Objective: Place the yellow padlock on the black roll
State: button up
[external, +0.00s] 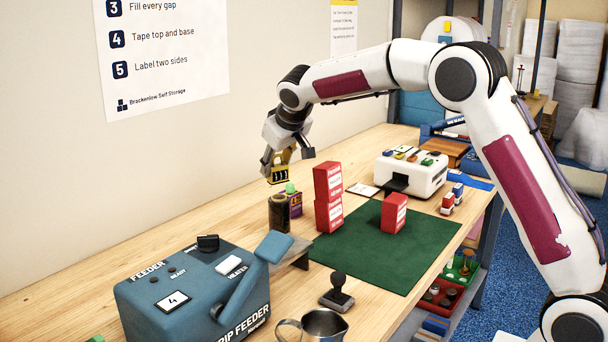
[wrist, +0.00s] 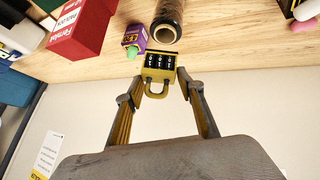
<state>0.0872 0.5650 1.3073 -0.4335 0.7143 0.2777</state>
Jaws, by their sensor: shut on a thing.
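The yellow padlock (external: 280,176) has a black face with number dials and hangs in the air in the external view. My gripper (external: 284,164) is shut on it. In the wrist view the padlock (wrist: 158,68) sits between the two fingertips (wrist: 157,84), its shackle toward my palm. The black roll (external: 279,212) stands upright on the bench, just below the padlock in the external view. In the wrist view the roll (wrist: 168,20) shows just beyond the padlock. A gap shows between padlock and roll in the external view.
A purple box with a green knob (external: 293,200) stands right beside the roll. Stacked red boxes (external: 328,195) stand to its right, by a green mat (external: 420,240). A blue strip feeder (external: 190,295) stands in front. Bare bench lies left of the roll.

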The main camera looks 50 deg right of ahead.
aim_at(277, 180)
jog(key=shift+f, duration=1.8)
jog(key=shift+f, duration=0.15)
jog(key=o, duration=1.5)
jog(key=v, duration=1.2)
jog(key=shift+s, duration=0.1)
